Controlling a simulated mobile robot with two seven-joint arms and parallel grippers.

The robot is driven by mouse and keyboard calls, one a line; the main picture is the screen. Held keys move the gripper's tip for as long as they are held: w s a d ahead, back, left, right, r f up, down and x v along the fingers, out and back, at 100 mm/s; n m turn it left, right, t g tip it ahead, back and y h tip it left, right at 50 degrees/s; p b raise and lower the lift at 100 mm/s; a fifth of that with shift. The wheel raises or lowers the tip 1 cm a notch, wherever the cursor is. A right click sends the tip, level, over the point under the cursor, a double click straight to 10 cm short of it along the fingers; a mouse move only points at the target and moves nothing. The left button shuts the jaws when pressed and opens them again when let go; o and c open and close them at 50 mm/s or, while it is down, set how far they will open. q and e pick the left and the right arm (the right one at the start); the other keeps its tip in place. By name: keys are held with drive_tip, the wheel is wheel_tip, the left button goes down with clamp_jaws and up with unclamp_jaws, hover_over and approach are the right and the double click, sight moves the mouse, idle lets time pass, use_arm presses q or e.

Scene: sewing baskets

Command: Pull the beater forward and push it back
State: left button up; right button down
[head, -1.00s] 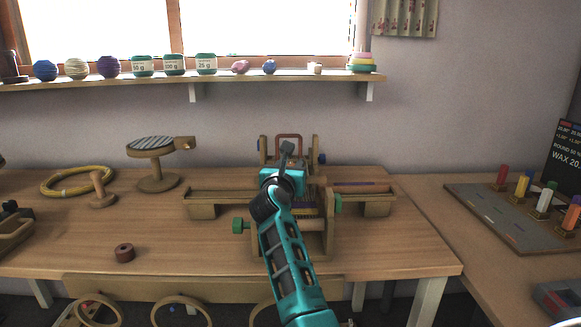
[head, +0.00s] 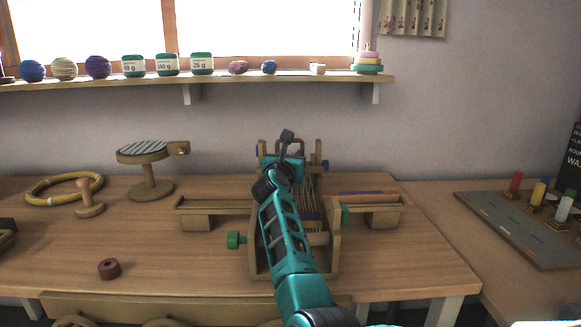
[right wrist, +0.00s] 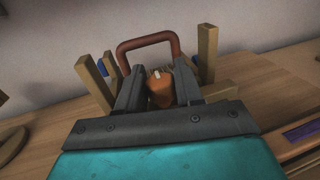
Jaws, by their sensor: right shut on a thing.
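A reddish-brown arch (right wrist: 148,41) rises just behind the fingers, between upright posts (right wrist: 207,52). My arm hides much of the loom's middle. My left gripper is not in view.
A board with coloured pegs (head: 520,228) is at right. The table's front left is mostly clear.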

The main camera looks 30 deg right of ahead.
drive_tip(key=shift+w+d, duration=0.15)
drive_tip(key=shift+w, duration=0.05)
drive_tip(key=shift+r, duration=0.3)
drive_tip(key=c, duration=1.2)
unclamp_jaws()
drive_tip(key=o, duration=0.4)
drive_tip(key=shift+w+f, duration=0.15)
drive_tip(key=shift+f, duration=0.05)
drive_tip(key=shift+c, duration=0.2)
use_arm(q)
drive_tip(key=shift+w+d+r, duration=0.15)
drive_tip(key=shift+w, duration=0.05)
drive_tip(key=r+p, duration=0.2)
drive_tip(key=p, duration=0.1)
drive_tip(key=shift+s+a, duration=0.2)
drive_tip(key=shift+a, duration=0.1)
use_arm(e)
drive_tip(key=v, duration=1.3)
